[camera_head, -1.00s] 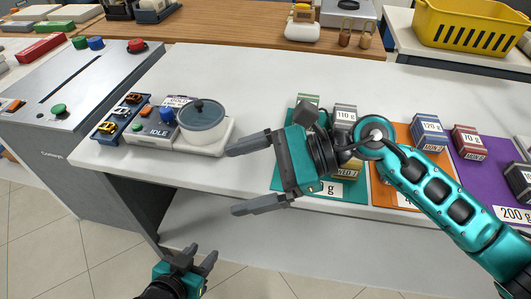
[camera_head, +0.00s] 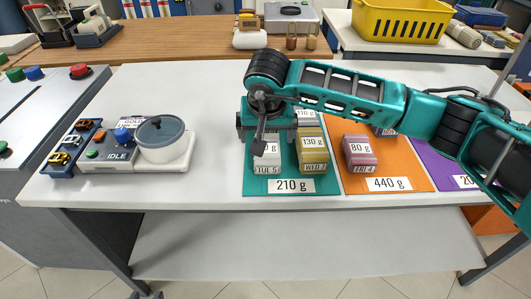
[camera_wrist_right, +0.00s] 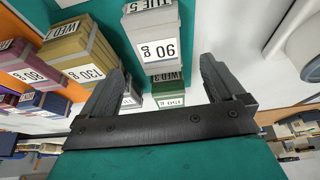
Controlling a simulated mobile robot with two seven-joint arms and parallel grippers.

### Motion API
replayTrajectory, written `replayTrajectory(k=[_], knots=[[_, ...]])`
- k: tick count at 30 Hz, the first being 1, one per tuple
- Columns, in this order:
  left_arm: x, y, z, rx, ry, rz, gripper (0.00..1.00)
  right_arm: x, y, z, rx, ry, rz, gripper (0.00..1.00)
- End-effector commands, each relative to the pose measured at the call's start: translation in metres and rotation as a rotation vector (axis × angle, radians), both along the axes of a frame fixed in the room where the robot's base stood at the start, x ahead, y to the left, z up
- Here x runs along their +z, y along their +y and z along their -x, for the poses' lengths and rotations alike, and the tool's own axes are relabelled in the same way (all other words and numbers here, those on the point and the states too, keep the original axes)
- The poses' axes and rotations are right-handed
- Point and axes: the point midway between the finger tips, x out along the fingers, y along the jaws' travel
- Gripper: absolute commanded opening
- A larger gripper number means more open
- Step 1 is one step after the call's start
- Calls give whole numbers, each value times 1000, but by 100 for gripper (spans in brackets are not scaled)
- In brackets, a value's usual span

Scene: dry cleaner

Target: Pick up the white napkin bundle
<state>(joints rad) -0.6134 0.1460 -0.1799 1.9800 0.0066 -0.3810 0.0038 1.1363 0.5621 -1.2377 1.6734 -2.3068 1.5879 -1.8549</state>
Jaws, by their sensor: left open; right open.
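The white napkin bundle (camera_head: 266,163), labelled 90 g and TUE 5, sits at the front left of the green mat. My right gripper (camera_head: 262,140) is over the mat just above and behind it, pointing down and hiding part of it. In the right wrist view, the white bundle (camera_wrist_right: 150,25) shows ahead of the open right fingers (camera_wrist_right: 165,72), lined up with the gap; contact cannot be told.
A yellow 130 g bundle (camera_head: 313,157) stands close to the right of the white one. A green bundle (camera_wrist_right: 170,92) is near the fingers. A scale with a lidded pot (camera_head: 163,140) stands left.

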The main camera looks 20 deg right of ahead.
Motion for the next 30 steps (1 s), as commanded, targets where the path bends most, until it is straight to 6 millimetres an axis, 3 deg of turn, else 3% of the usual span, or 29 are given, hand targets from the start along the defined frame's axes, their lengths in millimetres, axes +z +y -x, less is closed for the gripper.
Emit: replayTrajectory(k=[7,16,30], knots=[[0,-1,0,0,0,1,43,-20,-2,-6,-1,2,-2,96],[-1,-1,0,-1,0,2,43,-60,-6,-16,0,1,-3,96],[-1,-1,-1,-2,0,3,43,-64,-7,-18,1,-1,-3,96]])
